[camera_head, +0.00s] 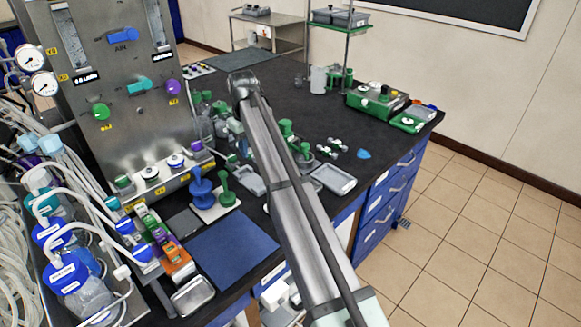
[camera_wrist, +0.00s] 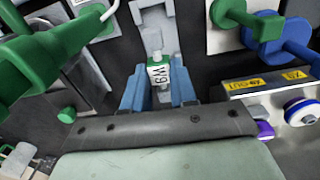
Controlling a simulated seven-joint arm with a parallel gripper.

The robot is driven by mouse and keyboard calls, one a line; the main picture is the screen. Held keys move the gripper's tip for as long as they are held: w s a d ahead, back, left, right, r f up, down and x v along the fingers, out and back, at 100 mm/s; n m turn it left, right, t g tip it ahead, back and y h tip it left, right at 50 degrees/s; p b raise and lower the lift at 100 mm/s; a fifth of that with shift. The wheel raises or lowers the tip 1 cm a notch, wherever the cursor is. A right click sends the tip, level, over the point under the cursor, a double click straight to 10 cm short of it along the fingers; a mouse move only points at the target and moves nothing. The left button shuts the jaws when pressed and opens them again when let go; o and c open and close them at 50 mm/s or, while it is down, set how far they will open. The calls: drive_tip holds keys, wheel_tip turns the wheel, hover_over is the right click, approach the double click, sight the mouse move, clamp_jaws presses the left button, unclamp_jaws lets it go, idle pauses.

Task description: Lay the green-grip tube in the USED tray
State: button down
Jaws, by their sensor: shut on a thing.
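My gripper (camera_wrist: 159,78) shows in the wrist view with its two blue fingers shut on a small pale tube (camera_wrist: 158,74). The tube has a white printed label and a green band. In the head view my arm hides the gripper and the tube. Two shallow grey trays lie on the dark bench in the head view, one just left of my arm (camera_head: 249,181) and one just right of it (camera_head: 334,180). No tray lettering is readable, so I cannot tell which is the USED tray.
A blue knobbed post (camera_head: 201,188) and a green one (camera_head: 227,190) stand on a white plate near the steel panel (camera_head: 118,75). A blue mat (camera_head: 232,247) lies at the front. Green-capped vessels (camera_head: 287,132) crowd near my arm. The bench's far right holds a green box (camera_head: 377,101).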

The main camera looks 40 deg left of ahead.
drive_tip(key=shift+a+r+m, duration=0.1)
drive_tip(key=shift+m, duration=0.2)
drive_tip(key=shift+d+m, duration=0.25)
drive_tip(key=shift+m, duration=0.15)
drive_tip(key=s+d+f+m, duration=0.2)
drive_tip(key=d+f, duration=0.1)
drive_tip(key=d, duration=0.5)
drive_tip(key=w+d+f+m, duration=0.2)
drive_tip(key=w+d, duration=0.4)
drive_tip(key=d, duration=0.6)
drive_tip(key=w+d+f+m, duration=0.25)
drive_tip(key=w+d, duration=0.35)
drive_tip(key=d, duration=0.6)
drive_tip(key=w+d+f+m, duration=0.1)
drive_tip(key=w+d+m, duration=0.35)
drive_tip(key=d, duration=0.75)
drive_tip(key=w+d+f+m, duration=0.15)
drive_tip(key=w+d, duration=0.35)
drive_tip(key=d, duration=1.3)
drive_tip(key=w+d+f+m, duration=0.1)
drive_tip(key=w+d+m, duration=0.3)
drive_tip(key=d, duration=1.5)
wheel_tip(320, 180, up, 11)
drive_tip(key=n, duration=1.5)
hover_over(333, 179)
wheel_tip(333, 179, down, 10)
drive_tip(key=n, duration=0.3)
drive_tip(key=shift+d+r+n, duration=0.1)
drive_tip(key=shift+n, duration=0.15)
